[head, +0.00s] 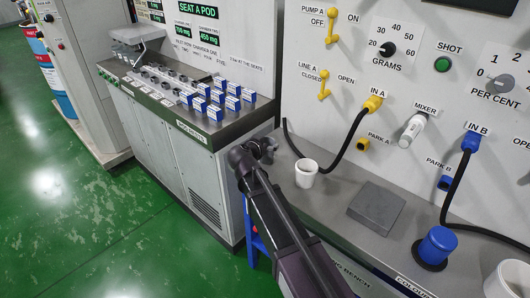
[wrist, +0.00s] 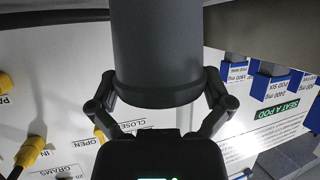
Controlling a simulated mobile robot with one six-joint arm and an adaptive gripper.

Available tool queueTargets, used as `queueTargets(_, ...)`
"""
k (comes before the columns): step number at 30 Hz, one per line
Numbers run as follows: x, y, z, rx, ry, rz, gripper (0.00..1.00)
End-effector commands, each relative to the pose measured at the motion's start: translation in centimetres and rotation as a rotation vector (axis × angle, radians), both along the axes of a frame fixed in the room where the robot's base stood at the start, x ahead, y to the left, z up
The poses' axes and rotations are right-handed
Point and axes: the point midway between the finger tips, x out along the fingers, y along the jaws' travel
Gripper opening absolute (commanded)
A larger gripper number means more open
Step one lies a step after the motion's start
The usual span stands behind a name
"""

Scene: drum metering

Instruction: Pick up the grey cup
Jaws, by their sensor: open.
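A pale, off-white to light-grey cup (head: 306,173) stands upright on the metal bench in the head view. My gripper (head: 264,152) is left of it in that view, at the end of my dark arm, and appears apart from it. In the wrist view my gripper (wrist: 158,88) has its two fingers spread wide. A dark grey cylinder (wrist: 157,45) fills the upper middle there, between the fingers. I cannot tell whether it is a vessel or part of my own wrist. No pale cup shows in the wrist view.
Another pale vessel (head: 508,281) shows at the lower right. A black hose with a yellow connector (head: 373,104) hangs behind the cup. Blue-and-white pods (head: 217,96) stand on the left counter.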

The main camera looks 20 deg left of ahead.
Motion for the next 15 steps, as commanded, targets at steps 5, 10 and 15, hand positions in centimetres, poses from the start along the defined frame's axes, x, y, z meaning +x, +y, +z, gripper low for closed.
queueTargets(5, -0.02, 0.02, 0.00, 0.000, 0.000, 0.000, 0.85)
queueTargets(10, -0.03, 0.04, -0.01, 0.000, 0.000, 0.000, 0.43)
queueTargets(15, -0.04, 0.05, 0.00, 0.000, 0.000, 0.000, 0.43)
